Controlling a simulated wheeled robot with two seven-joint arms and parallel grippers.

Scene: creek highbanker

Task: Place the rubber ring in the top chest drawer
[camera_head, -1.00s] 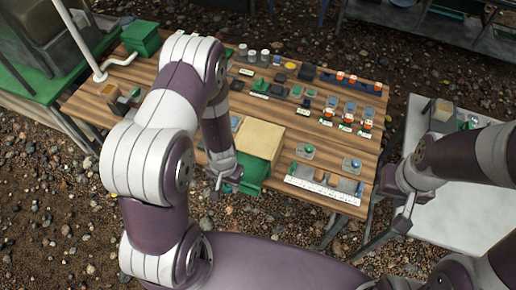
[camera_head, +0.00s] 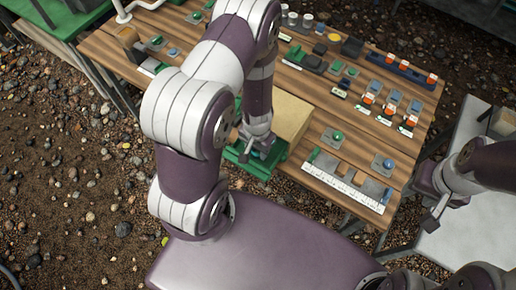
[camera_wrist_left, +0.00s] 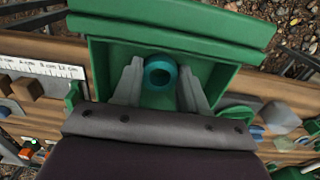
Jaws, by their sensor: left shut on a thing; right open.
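The rubber ring (camera_wrist_left: 160,72) is a small teal ring, seen between my left gripper's fingertips (camera_wrist_left: 158,88) in the left wrist view. My left gripper is shut on it, over the inside of the open green top drawer (camera_wrist_left: 215,78). I cannot tell whether the ring touches the drawer floor. In the head view the drawer (camera_head: 276,160) juts from the tan-topped chest (camera_head: 292,118) at the table's near edge, with my left gripper (camera_head: 252,150) over it. The ring is hard to make out there. My right gripper (camera_head: 432,218) is open and empty at the right.
The wooden table (camera_head: 330,92) carries several small parts, labels and orange-topped vials (camera_head: 368,98). A white ruler (camera_head: 340,187) lies along its near edge, right of the chest. A pale side table (camera_head: 480,230) stands at the right. Pebbly ground (camera_head: 70,180) lies at the left.

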